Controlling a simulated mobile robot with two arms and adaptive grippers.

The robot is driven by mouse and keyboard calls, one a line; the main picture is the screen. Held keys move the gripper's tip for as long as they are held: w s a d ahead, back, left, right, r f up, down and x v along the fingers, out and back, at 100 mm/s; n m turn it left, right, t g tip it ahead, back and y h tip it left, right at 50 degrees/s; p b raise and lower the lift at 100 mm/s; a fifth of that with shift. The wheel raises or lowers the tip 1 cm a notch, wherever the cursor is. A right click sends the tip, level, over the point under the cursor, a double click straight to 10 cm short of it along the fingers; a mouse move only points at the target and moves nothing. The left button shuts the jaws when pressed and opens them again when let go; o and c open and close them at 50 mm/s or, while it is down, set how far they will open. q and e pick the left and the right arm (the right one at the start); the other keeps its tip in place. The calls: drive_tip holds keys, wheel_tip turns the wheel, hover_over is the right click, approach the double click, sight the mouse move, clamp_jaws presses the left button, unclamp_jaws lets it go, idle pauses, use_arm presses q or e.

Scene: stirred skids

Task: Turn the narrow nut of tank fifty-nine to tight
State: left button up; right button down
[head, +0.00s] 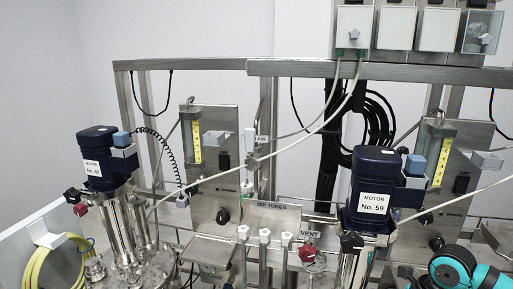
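The dark blue motor (375,190) labelled "MOTOR No. 59" stands upright at right of centre, above a shiny metal column (353,268). The tank beneath it lies below the picture's bottom edge, and I cannot make out its narrow nut. A black fitting (351,243) sits at the top left of the column. A red knob (307,254) shows left of it, near the "VENT" label (310,234). A teal and black part, which looks like my own right arm, shows at bottom right. Neither gripper is in view.
A second motor (103,158), labelled No. 52, stands at left. Several white-topped dip tubes (265,237) rise at centre. Panels with yellow gauges (196,142) hang on a metal frame (330,69). Thin hoses cross the middle. A yellow hose coil (38,268) hangs lower left.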

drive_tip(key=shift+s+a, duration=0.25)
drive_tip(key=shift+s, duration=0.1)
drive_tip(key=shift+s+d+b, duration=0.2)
drive_tip(key=shift+b, duration=0.1)
idle(0.4)
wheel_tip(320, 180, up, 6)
drive_tip(key=p, duration=0.3)
drive_tip(key=shift+p, duration=0.3)
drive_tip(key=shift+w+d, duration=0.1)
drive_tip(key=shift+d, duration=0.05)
